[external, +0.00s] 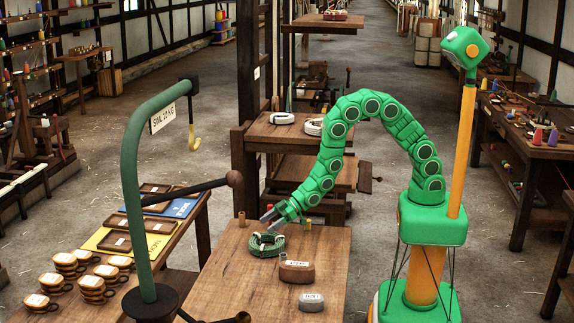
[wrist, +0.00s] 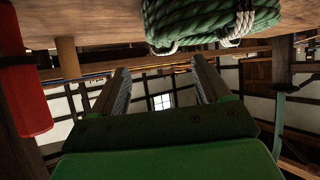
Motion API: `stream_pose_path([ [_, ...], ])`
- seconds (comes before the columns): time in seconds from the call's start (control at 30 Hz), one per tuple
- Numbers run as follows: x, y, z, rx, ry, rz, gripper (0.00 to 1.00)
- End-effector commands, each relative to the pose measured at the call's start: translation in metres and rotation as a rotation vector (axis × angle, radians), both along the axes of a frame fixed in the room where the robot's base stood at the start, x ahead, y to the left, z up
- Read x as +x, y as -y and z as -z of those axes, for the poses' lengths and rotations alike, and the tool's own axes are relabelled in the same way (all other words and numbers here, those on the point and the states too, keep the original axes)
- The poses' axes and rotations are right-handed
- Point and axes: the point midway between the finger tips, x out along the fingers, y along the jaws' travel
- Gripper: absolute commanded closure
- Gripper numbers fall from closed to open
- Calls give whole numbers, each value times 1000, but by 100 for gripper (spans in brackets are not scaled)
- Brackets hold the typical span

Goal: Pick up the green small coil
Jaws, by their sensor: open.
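The green small coil (external: 265,246) lies on the wooden bench top (external: 222,285). It is a bundle of green rope with pale bindings. My gripper (external: 271,220) is just above it, at the coil's far side, with its fingers pointing down to the left. In the wrist view my gripper (wrist: 163,82) is open, with nothing between its two fingers. The coil (wrist: 205,22) shows at the top of that view, beyond and to the right of the fingers, its upper edge cut off. I cannot tell whether a finger touches it.
A green hook post (external: 131,190) rises at left. A red cylinder (wrist: 25,95) shows at the wrist view's left.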

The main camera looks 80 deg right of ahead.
Motion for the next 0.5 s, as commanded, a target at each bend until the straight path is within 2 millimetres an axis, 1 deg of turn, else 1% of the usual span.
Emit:
stream_pose_path([
  [0.03, -3, -1, 8, 4, -7, -5, 24],
  [0.1, -6, -2, 13, 11, -11, -11, 24],
  [0.27, -7, -5, 17, 19, -11, -17, 24],
  [0.5, 1, -10, 22, 18, -10, -17, 24],
])
